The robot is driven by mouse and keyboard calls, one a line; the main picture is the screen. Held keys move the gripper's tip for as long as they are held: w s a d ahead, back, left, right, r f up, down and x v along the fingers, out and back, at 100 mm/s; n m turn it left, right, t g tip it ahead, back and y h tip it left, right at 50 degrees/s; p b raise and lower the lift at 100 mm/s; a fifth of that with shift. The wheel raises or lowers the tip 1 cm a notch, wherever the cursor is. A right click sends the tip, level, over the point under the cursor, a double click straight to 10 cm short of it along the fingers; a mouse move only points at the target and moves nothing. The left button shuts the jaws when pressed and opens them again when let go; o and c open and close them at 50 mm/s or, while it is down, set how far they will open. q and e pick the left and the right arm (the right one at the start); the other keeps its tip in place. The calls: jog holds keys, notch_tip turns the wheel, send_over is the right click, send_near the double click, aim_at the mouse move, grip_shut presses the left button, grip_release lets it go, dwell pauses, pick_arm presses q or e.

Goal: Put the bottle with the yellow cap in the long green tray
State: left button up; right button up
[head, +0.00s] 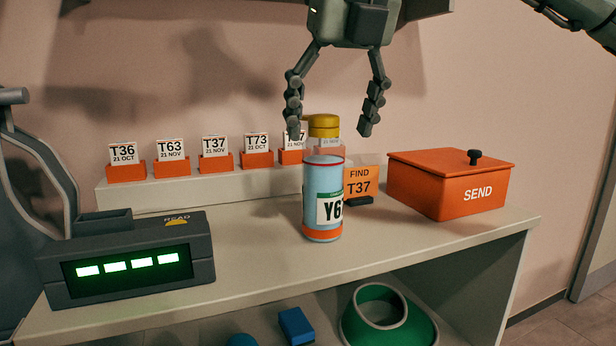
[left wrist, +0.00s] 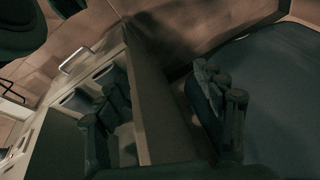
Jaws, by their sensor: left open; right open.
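The bottle with the yellow cap (head: 323,190) stands upright on the worktop in the head view. It has a pale blue body, an orange base band and a label reading "Y6", the rest cut off by its curve. My right gripper (head: 329,132) hangs from above, open, with its fingers apart on either side of the cap in the picture; I see no contact and cannot tell the depth. My left gripper (left wrist: 165,115) is open and empty in the dark left wrist view. I cannot make out a long green tray in either view.
A "READ" device (head: 130,262) with a lit display is at front left. Several orange-based cards stand on a white ledge (head: 130,195). A "FIND T37" sign (head: 360,185) is behind the bottle. An orange "SEND" box (head: 450,185) stands right. A green ring-shaped item (head: 415,328) lies below.

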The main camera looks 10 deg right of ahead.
aim_at(320, 167)
jog(key=shift+w+d, duration=0.1)
jog(key=shift+w, duration=0.25)
jog(key=shift+w+f, duration=0.2)
jog(key=shift+f, duration=0.15)
jog(key=shift+w+f, duration=0.1)
jog(key=shift+f, duration=0.75)
jog(key=x, duration=0.5)
jog(key=shift+a, duration=0.35)
jog(key=shift+c, duration=0.4)
jog(key=c, duration=1.4)
